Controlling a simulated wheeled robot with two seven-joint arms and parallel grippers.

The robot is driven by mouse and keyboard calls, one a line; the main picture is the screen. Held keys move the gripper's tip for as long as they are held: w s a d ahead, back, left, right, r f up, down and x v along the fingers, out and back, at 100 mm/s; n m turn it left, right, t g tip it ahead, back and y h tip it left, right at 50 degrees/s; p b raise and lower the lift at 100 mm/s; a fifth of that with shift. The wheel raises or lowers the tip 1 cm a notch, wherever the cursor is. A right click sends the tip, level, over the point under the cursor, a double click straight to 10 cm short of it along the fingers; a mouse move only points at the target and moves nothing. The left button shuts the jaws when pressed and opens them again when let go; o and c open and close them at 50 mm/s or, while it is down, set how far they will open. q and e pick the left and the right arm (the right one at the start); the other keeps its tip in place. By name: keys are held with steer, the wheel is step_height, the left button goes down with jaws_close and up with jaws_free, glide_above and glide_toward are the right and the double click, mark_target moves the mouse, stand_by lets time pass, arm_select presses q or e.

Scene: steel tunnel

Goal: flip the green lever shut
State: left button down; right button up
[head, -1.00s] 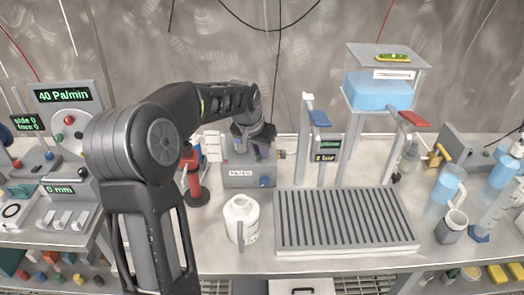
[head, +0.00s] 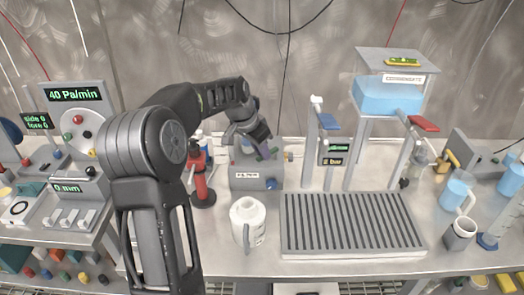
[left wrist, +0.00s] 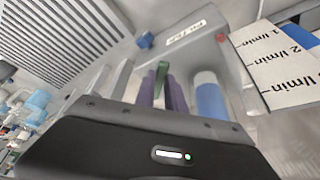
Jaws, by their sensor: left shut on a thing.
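The green lever (left wrist: 170,74) shows in the left wrist view between the purple fingers of my left gripper (left wrist: 163,92). It stands at the grey box (left wrist: 185,45), and the fingers are shut on it. In the head view my left gripper (head: 266,154) reaches down to the top right of the same grey box (head: 245,180), and the lever is mostly hidden there. The lever's base is hard to make out. My right gripper is not in view.
A red stand (head: 201,182) is left of the box, and a white jug (head: 247,222) stands in front. A slatted drain tray (head: 352,226) lies to the right, below a blue tank (head: 388,96). A flow-scale card (left wrist: 278,62) is close to the gripper.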

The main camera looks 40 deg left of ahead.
arm_select(q)
steer(key=c, duration=1.4)
jaws_free()
steer(key=v, duration=0.7)
steer(key=shift+r+b, duration=0.4)
steer(key=shift+b, duration=0.05)
steer(key=shift+s, duration=0.15)
